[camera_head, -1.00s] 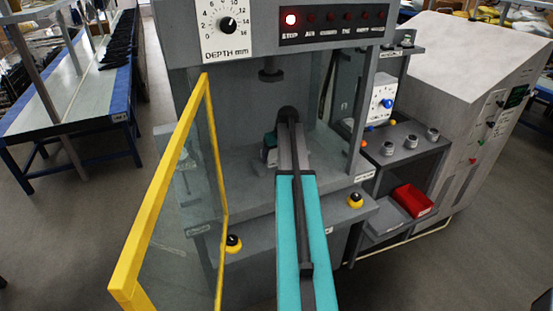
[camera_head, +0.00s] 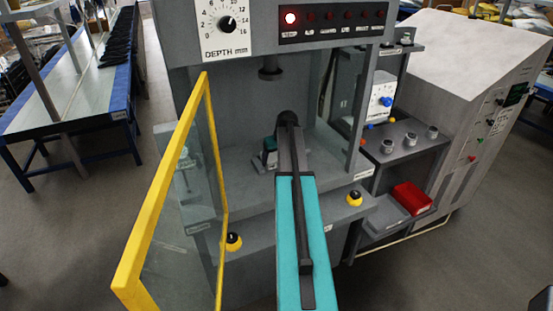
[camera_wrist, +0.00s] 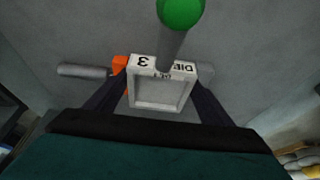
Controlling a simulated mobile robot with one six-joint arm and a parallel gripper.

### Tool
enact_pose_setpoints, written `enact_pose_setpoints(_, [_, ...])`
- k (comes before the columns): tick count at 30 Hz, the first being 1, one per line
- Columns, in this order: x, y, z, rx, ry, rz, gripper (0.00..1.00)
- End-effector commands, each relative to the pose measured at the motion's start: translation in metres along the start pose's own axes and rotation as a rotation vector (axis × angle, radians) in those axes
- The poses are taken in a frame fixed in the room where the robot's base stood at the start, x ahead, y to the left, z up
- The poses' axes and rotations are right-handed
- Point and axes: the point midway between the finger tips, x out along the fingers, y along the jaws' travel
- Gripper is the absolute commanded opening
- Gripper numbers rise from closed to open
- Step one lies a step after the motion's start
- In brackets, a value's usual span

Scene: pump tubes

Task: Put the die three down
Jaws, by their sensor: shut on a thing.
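In the wrist view my gripper (camera_wrist: 160,88) is shut on a pale square die (camera_wrist: 187,70) with an open middle, marked "DIE" and "3". Its dark fingers flank the die on both sides. A rod with a green ball knob (camera_wrist: 181,12) passes in front of the die's upper edge; whether they touch I cannot tell. In the head view my gripper (camera_head: 267,158) is inside the grey press, low over its bed (camera_head: 240,180), beneath the ram (camera_head: 270,73). The die cannot be made out there, and the gap under it is hidden.
The yellow-framed glass guard (camera_head: 160,208) stands open at the left of the press. A side shelf (camera_head: 410,140) at the right holds several grey knob-like parts, with a red bin (camera_head: 410,198) below. An orange piece (camera_wrist: 119,65) with a grey cylinder is left of the die.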

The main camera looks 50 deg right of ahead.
Motion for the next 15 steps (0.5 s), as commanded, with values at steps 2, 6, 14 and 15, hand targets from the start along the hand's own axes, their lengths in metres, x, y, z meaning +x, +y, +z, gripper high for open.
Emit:
enact_pose_setpoints(2, [0.0021,-0.0001,0.0008,-0.001,0.0,0.0,0.25])
enact_pose_setpoints(6, [0.0052,-0.0004,0.0025,-0.001,-0.002,0.0,0.25])
enact_pose_setpoints(14, [0.01,-0.001,0.0066,-0.002,-0.011,-0.001,0.82])
enact_pose_setpoints(15, [0.0103,-0.0011,0.0071,-0.003,-0.012,-0.001,0.88])
